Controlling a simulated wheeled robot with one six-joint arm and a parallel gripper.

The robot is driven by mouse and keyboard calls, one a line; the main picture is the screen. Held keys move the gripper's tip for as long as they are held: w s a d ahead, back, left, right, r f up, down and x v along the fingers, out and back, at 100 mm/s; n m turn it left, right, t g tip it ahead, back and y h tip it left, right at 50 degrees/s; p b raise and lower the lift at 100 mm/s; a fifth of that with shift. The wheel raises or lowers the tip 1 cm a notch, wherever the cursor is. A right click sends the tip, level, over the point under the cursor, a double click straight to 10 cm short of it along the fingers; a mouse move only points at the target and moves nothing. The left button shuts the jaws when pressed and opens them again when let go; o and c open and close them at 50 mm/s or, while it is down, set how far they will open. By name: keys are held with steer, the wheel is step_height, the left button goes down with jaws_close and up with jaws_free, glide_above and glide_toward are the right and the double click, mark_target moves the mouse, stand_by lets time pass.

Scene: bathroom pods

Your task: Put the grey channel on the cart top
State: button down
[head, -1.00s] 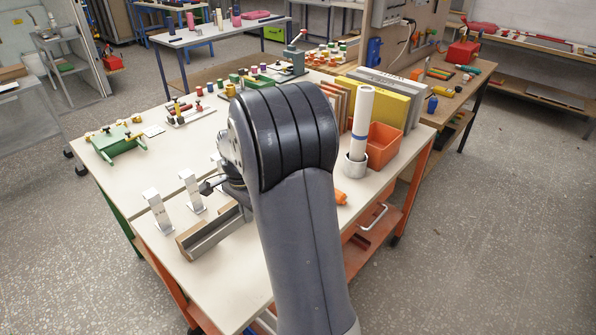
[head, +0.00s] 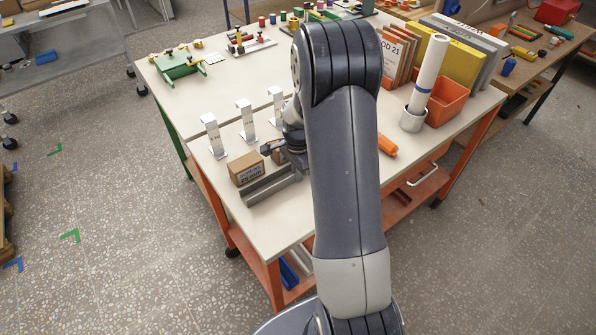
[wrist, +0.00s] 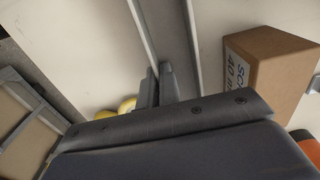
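The grey channel (head: 268,188) is a long open trough near the front left edge of the white cart top (head: 205,87). In the wrist view its two thin walls (wrist: 190,35) run up the picture. My gripper (wrist: 158,88) has one finger on each side of the left wall, close against it, and looks shut on it. In the head view my arm hides the gripper and the channel's far end. I cannot tell whether the channel touches the top or hangs just above it.
A cardboard box (head: 247,168) stands right behind the channel; it also shows in the wrist view (wrist: 272,70). Several white upright brackets (head: 245,120) stand beyond. An orange tool (head: 387,145) lies right of my arm. A green fixture (head: 180,66) is at the back left.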

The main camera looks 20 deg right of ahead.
steer(key=c, duration=2.1)
jaws_free()
steer(key=shift+f, duration=0.15)
steer(key=o, duration=0.5)
steer(key=shift+c, duration=0.2)
step_height(320, 180, up, 12)
steer(key=shift+r+b, duration=0.25)
steer(key=shift+b, duration=0.15)
